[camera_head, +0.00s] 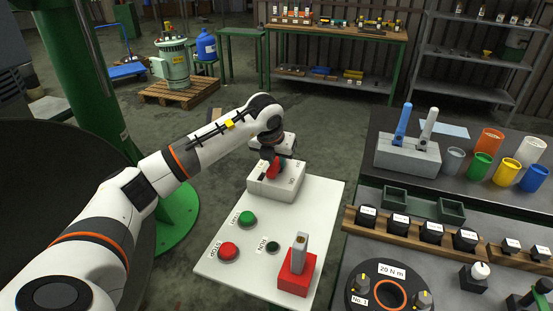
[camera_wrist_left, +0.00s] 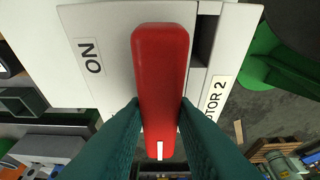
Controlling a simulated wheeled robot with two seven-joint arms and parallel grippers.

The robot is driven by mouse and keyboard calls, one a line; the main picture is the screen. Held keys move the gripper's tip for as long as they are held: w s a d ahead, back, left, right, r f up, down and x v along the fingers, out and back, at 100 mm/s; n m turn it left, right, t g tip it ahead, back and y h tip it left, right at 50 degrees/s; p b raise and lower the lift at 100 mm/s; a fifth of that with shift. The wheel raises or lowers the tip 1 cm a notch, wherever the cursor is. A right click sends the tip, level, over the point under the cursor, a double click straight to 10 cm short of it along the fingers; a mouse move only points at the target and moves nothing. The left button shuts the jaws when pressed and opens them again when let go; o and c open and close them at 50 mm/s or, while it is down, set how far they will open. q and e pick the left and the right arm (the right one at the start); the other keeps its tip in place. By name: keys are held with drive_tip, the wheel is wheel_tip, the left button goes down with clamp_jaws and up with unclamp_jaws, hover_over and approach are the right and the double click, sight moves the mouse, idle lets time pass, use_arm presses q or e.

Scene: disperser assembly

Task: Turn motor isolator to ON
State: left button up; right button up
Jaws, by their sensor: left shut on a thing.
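The motor isolator (camera_head: 277,187) is a pale grey box at the far end of the white panel (camera_head: 322,205), with a red handle (camera_head: 273,170) on top. My left gripper (camera_head: 271,155) comes down over the box from behind. In the left wrist view my two dark fingers (camera_wrist_left: 160,108) are shut on the red handle (camera_wrist_left: 162,55), one on each side. The handle's white mark (camera_wrist_left: 160,150) is at the lower end of the picture. The ON label (camera_wrist_left: 90,58) is to the left of the handle. A MOTOR 2 label (camera_wrist_left: 215,100) is to the right. My right gripper is not in view.
The panel also carries a green START button (camera_head: 247,218), a red STOP button (camera_head: 229,250), a RUN lamp (camera_head: 272,247) and a red block with a grey lever (camera_head: 297,270). A bench (camera_head: 390,235) with dials, cups and holders stands close on the right.

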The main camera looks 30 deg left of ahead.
use_arm(q)
drive_tip(key=shift+a+m, duration=0.1)
drive_tip(key=shift+m, duration=0.2)
drive_tip(key=m+h+b, duration=0.1)
drive_tip(key=m, duration=0.1)
drive_tip(key=shift+a+m+b, duration=0.1)
drive_tip(key=shift+m+b, duration=0.2)
drive_tip(key=shift+m, duration=0.1)
drive_tip(key=m+h, duration=0.1)
drive_tip(key=m, duration=0.2)
drive_tip(key=shift+m+h, duration=0.3)
drive_tip(key=shift+h, duration=0.1)
drive_tip(key=m, duration=0.2)
drive_tip(key=m+g+h, duration=0.1)
drive_tip(key=m, duration=0.2)
drive_tip(key=shift+w+a+r+h, duration=0.15)
drive_tip(key=shift+w+h, duration=0.05)
drive_tip(key=shift+h, duration=0.1)
drive_tip(key=m+g, duration=0.1)
drive_tip(key=m, duration=0.2)
drive_tip(key=m+g+h, duration=0.1)
drive_tip(key=m, duration=0.1)
drive_tip(key=shift+w+m, duration=0.1)
drive_tip(key=shift+m, duration=0.3)
drive_tip(key=o, duration=1)
drive_tip(key=shift+a, duration=0.1)
